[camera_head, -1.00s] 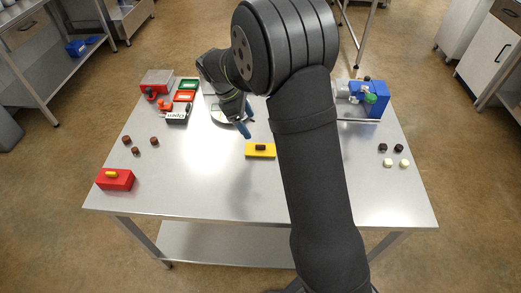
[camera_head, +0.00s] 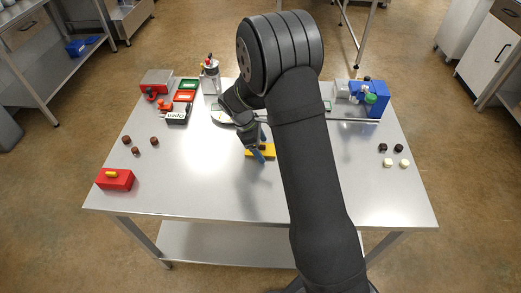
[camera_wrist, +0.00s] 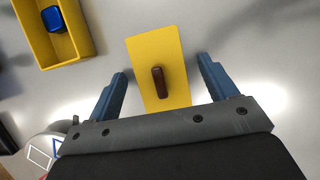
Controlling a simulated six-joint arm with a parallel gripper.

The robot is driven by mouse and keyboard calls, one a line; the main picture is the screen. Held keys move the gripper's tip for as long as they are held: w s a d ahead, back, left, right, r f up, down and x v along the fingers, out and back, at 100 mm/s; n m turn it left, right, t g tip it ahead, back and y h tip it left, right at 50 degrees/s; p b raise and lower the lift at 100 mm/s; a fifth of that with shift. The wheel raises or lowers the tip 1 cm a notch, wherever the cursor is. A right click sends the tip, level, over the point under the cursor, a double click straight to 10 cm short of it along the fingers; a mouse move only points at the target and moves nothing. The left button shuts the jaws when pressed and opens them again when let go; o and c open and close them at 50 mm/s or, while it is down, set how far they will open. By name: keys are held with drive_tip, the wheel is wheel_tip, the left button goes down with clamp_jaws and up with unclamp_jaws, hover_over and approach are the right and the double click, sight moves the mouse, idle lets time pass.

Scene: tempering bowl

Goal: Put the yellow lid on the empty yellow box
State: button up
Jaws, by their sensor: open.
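The yellow lid (camera_head: 271,154) lies flat on the table, partly behind my gripper in the head view. In the wrist view the lid (camera_wrist: 145,48) shows as a flat yellow plate with a dark brown handle (camera_wrist: 159,82) in its middle. My gripper (camera_head: 262,146) is open at the lid, fingers pointing down. In the wrist view its two blue fingers (camera_wrist: 162,67) stand on either side of the lid, apart from the handle. A yellow open box (camera_wrist: 76,48) is at the wrist view's upper left, with a blue block (camera_wrist: 53,19) inside. My arm hides this box in the head view.
A red box with a yellow handle (camera_head: 115,180) stands at the left front. Several brown pieces (camera_head: 136,151) lie behind it. Dark and white pieces (camera_head: 388,162) lie at the right. A blue machine (camera_head: 368,100) stands at the back right. The table front is clear.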

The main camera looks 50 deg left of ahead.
drive_tip(key=c, duration=1)
drive_tip(key=shift+c, duration=0.3)
drive_tip(key=shift+r, duration=0.1)
